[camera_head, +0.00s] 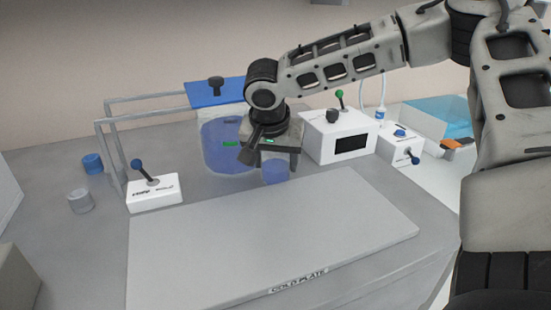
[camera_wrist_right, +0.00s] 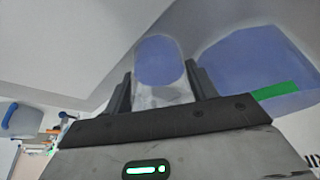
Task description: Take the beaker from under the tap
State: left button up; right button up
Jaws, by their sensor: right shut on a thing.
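The beaker (camera_head: 275,172) is a small clear vessel with blue liquid, at the back edge of the cold plate. My right gripper (camera_head: 280,160) reaches down over it, shut on it with one finger on each side. In the right wrist view the beaker (camera_wrist_right: 160,62) sits between the two fingers of the right gripper (camera_wrist_right: 160,82). A large clear vessel with blue liquid (camera_head: 221,150) stands left of the beaker; it also shows in the right wrist view (camera_wrist_right: 250,65). The tap is not clearly visible behind my gripper. My left gripper is not in view.
The bare cold plate (camera_head: 260,235) lies in front. A white box with a dark display (camera_head: 339,136) stands close right of my gripper. A metal frame (camera_head: 108,150) stands behind left.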

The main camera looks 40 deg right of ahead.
jog(key=o, duration=1.1)
jog(key=shift+c, duration=0.2)
jog(key=shift+r, duration=0.15)
jog(key=shift+a+r, duration=0.1)
jog(key=shift+r, duration=0.1)
jog(key=p+v, duration=0.2)
jog(key=v, duration=1.3)
jog(key=shift+s+r, duration=0.15)
jog(key=shift+r, duration=0.05)
